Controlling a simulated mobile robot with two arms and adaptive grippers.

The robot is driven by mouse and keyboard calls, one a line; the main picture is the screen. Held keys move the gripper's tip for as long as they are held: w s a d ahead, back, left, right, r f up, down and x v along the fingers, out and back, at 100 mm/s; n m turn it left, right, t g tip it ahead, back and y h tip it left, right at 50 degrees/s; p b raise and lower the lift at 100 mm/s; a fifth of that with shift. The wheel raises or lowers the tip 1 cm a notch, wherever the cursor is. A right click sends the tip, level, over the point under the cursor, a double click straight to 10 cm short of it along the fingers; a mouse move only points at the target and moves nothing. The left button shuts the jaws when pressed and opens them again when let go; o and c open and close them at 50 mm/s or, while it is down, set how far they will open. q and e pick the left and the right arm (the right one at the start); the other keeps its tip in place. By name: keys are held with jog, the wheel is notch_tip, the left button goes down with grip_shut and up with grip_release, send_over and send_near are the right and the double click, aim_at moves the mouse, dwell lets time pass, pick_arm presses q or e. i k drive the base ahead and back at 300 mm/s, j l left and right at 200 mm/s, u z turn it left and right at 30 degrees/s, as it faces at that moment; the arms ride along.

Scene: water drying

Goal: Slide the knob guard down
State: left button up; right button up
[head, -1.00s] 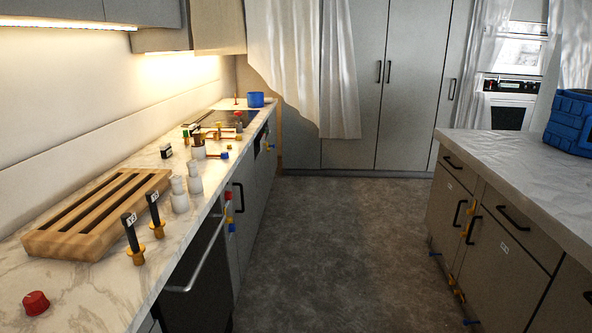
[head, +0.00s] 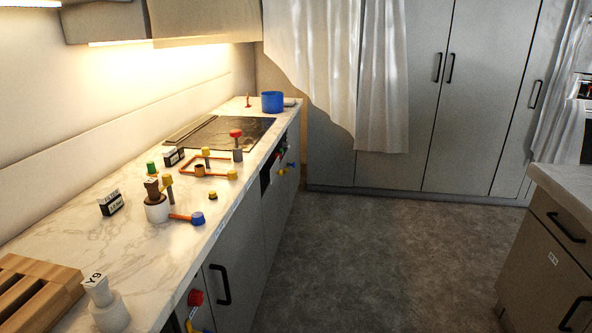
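I cannot single out a knob guard with certainty. Small coloured knob-like parts (head: 284,169) sit on the dark front panel below the cooktop (head: 225,133), at the far end of the left counter; they are too small to make out. A red knob-like part (head: 195,297) and a yellow part below it show on the nearer cabinet front. On the counter stand a red-topped grey post (head: 236,144), an orange frame with yellow caps (head: 213,165) and a blue-ended orange lever (head: 188,218). Neither of my grippers is in view.
The marble counter (head: 60,232) runs along the left wall. A wooden rack (head: 40,295), a white post marked Y9 (head: 104,306) and a blue pot (head: 272,102) stand on it. Grey floor (head: 375,255) is clear between this counter and the island (head: 555,235) at right.

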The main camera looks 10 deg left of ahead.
aim_at(276, 169)
jog(key=i+l+u, duration=0.15)
jog(key=i+u, duration=0.25)
jog(key=i, duration=0.2)
jog(key=i+l+u, duration=0.15)
jog(key=u, duration=0.3)
jog(key=i+l+u, duration=0.2)
jog(key=u, duration=0.2)
